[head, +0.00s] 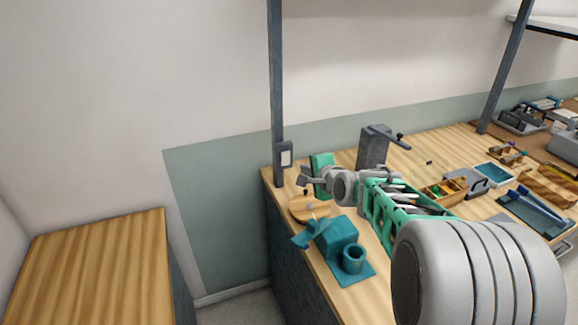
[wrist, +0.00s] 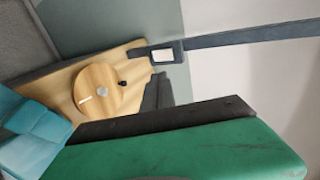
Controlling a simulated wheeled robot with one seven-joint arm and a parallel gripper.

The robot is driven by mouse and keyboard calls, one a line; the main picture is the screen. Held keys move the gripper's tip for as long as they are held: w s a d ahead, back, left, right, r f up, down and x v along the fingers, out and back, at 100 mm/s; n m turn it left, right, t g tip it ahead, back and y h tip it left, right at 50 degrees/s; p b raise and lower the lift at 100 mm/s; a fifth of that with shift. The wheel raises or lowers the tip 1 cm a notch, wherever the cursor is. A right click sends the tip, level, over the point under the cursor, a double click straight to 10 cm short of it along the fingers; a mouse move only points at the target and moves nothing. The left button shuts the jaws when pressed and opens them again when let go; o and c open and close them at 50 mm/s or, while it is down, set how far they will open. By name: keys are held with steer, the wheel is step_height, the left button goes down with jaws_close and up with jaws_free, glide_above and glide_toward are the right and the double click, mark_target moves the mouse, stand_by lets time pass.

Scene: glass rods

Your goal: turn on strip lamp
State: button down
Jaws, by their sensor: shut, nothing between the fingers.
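A small switch box with a pale rocker plate (head: 285,156) is fixed to the dark upright post at the bench's left end. In the wrist view the switch (wrist: 163,56) shows above the middle, facing the camera. My gripper (head: 304,181) is shut and empty, below and slightly right of the switch in the head view, apart from it in the picture. Its fingertips are small there, and a green and black part fills the lower wrist view. I cannot make out a strip lamp or whether it is lit.
A round wooden disc (head: 308,209) and a teal stand with a cup (head: 352,258) are below my gripper. A grey clamp-like device (head: 373,148) stands behind my arm. The post (head: 277,80) rises at the bench's left corner. A lower wooden cabinet (head: 95,265) is at left.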

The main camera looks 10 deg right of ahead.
steer(key=p, duration=0.2)
glide_toward(286, 155)
step_height(286, 155, down, 3)
steer(key=w, duration=0.3)
steer(key=p, duration=0.1)
steer(key=w+a, duration=0.1)
steer(key=shift+w+r, duration=0.3)
steer(key=shift+w+f, duration=0.1)
steer(key=shift+w, duration=0.45)
